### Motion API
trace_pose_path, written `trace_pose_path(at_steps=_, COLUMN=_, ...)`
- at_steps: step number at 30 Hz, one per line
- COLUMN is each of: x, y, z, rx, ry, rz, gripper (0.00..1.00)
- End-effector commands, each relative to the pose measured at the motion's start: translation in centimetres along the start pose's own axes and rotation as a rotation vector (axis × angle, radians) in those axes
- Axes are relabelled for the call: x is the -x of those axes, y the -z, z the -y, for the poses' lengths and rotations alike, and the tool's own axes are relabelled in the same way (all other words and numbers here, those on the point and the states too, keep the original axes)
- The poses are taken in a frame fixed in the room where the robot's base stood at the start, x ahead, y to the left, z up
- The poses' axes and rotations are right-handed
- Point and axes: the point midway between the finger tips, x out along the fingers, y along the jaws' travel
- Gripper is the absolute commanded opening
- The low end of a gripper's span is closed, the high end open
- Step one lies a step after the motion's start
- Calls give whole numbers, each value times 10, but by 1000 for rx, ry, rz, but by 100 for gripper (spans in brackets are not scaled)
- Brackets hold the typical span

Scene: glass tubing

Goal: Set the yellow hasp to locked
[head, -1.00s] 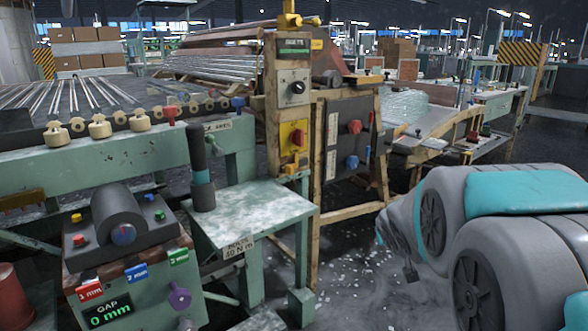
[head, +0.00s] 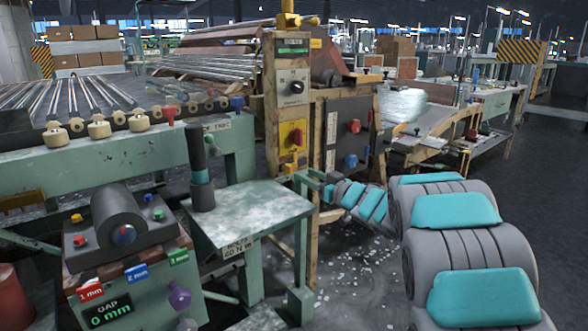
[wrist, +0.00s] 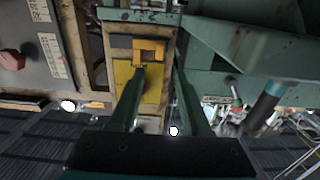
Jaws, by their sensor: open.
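The yellow hasp (wrist: 150,46) is a small orange-yellow piece at the edge of a yellow plate (wrist: 124,80) in the wrist view, which looks upside down. In the head view it is a small yellow piece (head: 289,168) below the yellow panel (head: 286,133) with its red handle (head: 297,137). My gripper (wrist: 160,70) is open and empty. Its left finger overlaps the yellow plate and partly hides the red knob. The right finger lies beside the post. In the head view my gripper (head: 309,182) is just below and right of the hasp. Contact cannot be told.
A green-grey table (head: 250,212) stands left of my gripper, with a dark cylinder (head: 199,150) on it. A dark panel (head: 345,135) with red and blue knobs is to the right. The floor at the right is clear.

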Motion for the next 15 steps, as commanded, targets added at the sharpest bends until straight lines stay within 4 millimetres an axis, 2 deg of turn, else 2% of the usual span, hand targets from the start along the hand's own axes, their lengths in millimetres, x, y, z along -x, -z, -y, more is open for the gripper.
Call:
trace_pose_path(at_steps=10, x=-49, y=0, z=0, rx=1, ry=0, rz=0, gripper=48)
trace_pose_path(at_steps=15, x=-66, y=0, z=0, rx=1, ry=-2, rz=0, gripper=48)
